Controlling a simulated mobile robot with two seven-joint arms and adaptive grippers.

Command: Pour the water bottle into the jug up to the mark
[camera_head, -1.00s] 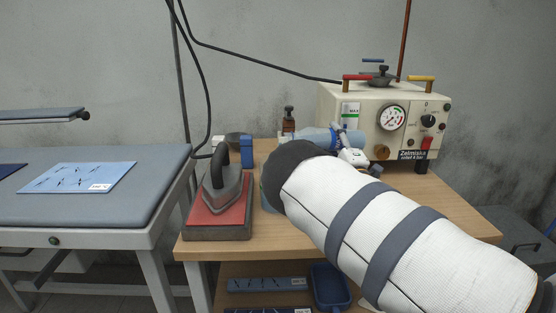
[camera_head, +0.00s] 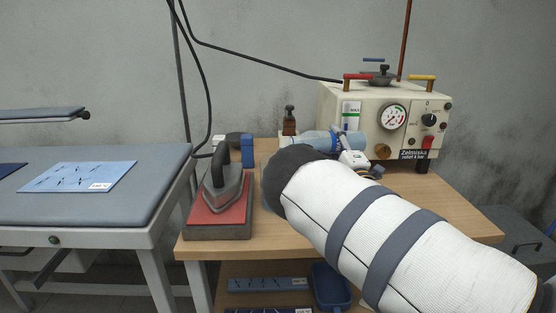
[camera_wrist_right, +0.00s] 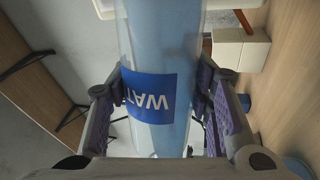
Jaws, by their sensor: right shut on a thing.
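The pale blue, see-through water bottle (camera_head: 318,140) lies nearly level above the back of the wooden table, in front of the boiler. My right gripper (camera_head: 354,157) is shut on it; my forearm hides part of the grip in the head view. The right wrist view shows the bottle (camera_wrist_right: 160,35) and its blue label between the purple-padded fingers of my right gripper (camera_wrist_right: 162,98). I cannot make out the jug; a faint bluish edge (camera_head: 266,188) shows beside my forearm's dark end. My left gripper is out of view.
A steam iron (camera_head: 220,185) stands on a red pad (camera_head: 215,215) at the table's left. The cream boiler (camera_head: 365,110) is at the back right. A small brown bottle (camera_head: 289,124) and a blue block (camera_head: 247,152) stand behind. A padded ironing table (camera_head: 150,170) is at left.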

